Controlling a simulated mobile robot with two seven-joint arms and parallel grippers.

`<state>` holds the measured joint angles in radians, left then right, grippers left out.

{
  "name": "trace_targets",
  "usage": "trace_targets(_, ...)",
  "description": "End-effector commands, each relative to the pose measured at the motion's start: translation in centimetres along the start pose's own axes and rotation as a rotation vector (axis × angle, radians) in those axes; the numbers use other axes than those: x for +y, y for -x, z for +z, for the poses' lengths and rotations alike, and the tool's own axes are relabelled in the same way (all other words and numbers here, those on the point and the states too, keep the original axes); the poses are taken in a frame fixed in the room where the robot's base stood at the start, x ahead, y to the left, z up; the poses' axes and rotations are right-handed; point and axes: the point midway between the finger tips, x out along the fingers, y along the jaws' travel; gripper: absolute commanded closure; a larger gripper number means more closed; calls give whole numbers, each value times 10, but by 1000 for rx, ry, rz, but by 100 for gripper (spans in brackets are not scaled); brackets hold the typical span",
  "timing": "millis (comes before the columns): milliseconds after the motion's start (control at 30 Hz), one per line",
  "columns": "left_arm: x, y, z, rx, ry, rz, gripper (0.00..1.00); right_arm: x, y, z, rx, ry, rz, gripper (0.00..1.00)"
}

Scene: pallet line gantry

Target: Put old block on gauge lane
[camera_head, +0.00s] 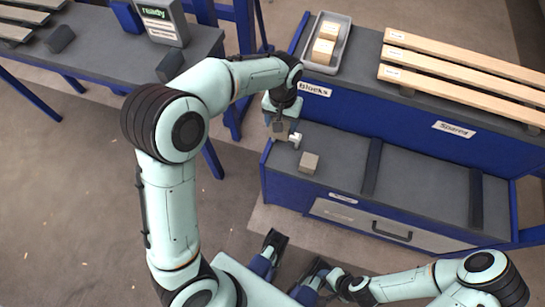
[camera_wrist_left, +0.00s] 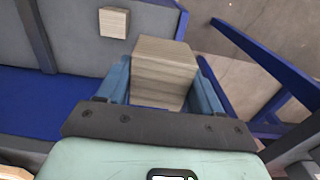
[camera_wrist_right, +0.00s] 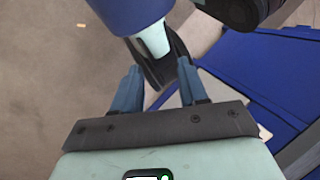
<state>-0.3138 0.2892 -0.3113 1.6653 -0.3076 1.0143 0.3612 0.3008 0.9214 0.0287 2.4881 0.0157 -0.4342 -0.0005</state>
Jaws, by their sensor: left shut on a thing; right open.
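My left gripper (camera_head: 281,129) is shut on a weathered grey-brown wooden block (camera_wrist_left: 165,66), held above the left end of a lower grey shelf (camera_head: 335,165). In the left wrist view the block sits between both blue fingers. A second, similar block (camera_head: 310,163) lies on that shelf beside the gripper; it also shows in the left wrist view (camera_wrist_left: 114,22). No readable label marks a gauge lane. My right gripper (camera_wrist_right: 160,88) is open, low in front of the bench, with no block between its fingers.
A grey tray (camera_head: 344,55) with two pale blocks stands on the upper shelf by a "Blocks" label (camera_head: 314,89). Several planks (camera_head: 460,70) lie right, above "Spares". Dark dividers (camera_head: 372,166) cross the lower shelf. A left table (camera_head: 105,50) carries a "ready" screen (camera_head: 160,22).

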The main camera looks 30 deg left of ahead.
Motion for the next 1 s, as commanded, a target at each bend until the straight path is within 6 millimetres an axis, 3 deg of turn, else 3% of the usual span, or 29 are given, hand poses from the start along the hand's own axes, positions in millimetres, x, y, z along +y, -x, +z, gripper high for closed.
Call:
trace_targets(200,0,-40,1,-7,0,-2,71,2,-9,-7,17,-1,-1,57)
trace_targets(600,0,-141,1,-5,0,-2,71,13,-32,-53,141,-11,5,57)
trace_targets(1000,0,-180,1,-4,0,-1,71,18,-40,-72,190,-15,7,57)
